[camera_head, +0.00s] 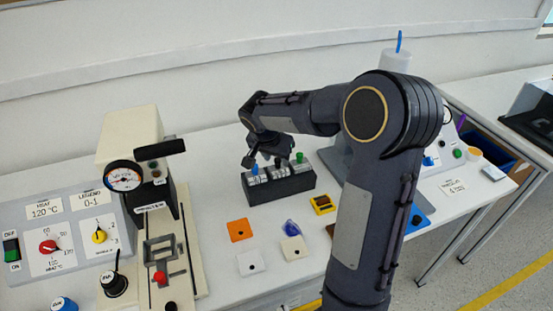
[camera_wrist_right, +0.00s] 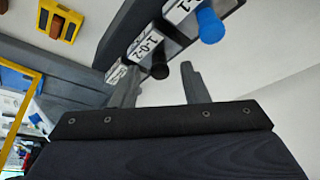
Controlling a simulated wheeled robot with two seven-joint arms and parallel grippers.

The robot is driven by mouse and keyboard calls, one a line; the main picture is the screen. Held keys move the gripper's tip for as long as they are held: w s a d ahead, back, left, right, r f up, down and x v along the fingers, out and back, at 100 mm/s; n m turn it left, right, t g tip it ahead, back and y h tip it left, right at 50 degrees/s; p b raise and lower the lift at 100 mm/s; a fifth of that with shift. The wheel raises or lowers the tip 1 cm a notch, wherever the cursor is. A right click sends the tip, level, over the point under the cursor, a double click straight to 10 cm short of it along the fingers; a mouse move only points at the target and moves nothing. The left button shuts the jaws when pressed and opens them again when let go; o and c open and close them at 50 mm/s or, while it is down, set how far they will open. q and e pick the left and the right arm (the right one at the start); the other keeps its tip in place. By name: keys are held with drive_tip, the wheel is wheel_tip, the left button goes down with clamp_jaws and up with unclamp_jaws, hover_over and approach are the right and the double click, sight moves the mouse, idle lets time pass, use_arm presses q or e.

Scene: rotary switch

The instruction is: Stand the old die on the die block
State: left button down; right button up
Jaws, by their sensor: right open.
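The die block (camera_head: 290,188) is a dark rack behind the plates on the table. It holds labelled dies with coloured knobs; a blue knob (camera_head: 255,169) and a green knob (camera_head: 299,157) show in the head view. My right gripper (camera_head: 256,162) is just above its left part. In the right wrist view its open fingers (camera_wrist_right: 160,80) are spread around or just short of a black-knobbed die (camera_wrist_right: 159,70) labelled "1-0-2"; contact cannot be told. A blue-knobbed die (camera_wrist_right: 210,25) stands beside it. Which die is the old one cannot be told. My left gripper is not in view.
A cream press (camera_head: 130,150) with a gauge and a red knob (camera_head: 160,277) stands left, beside a grey control panel (camera_head: 65,230). Orange (camera_head: 240,229) and white plates lie in front of the block. My right arm hides the table right of centre.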

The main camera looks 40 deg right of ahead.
drive_tip(key=v, duration=1.1)
drive_tip(key=s+a+f+n+t+y, duration=0.1)
drive_tip(key=s+a+f+n+y, duration=0.2)
drive_tip(key=s+a, duration=0.4)
drive_tip(key=s+a+f+n+t+y, duration=0.2)
drive_tip(key=s+a+n, duration=0.5)
drive_tip(key=s, duration=0.8)
drive_tip(key=f+n+y, duration=0.1)
drive_tip(key=y, duration=0.1)
drive_tip(key=shift+s+a+t+y, duration=0.2)
drive_tip(key=shift+a+t+y, duration=0.1)
drive_tip(key=shift+a+y, duration=0.1)
drive_tip(key=shift+r+p, duration=0.95)
drive_tip(key=shift+p, duration=0.2)
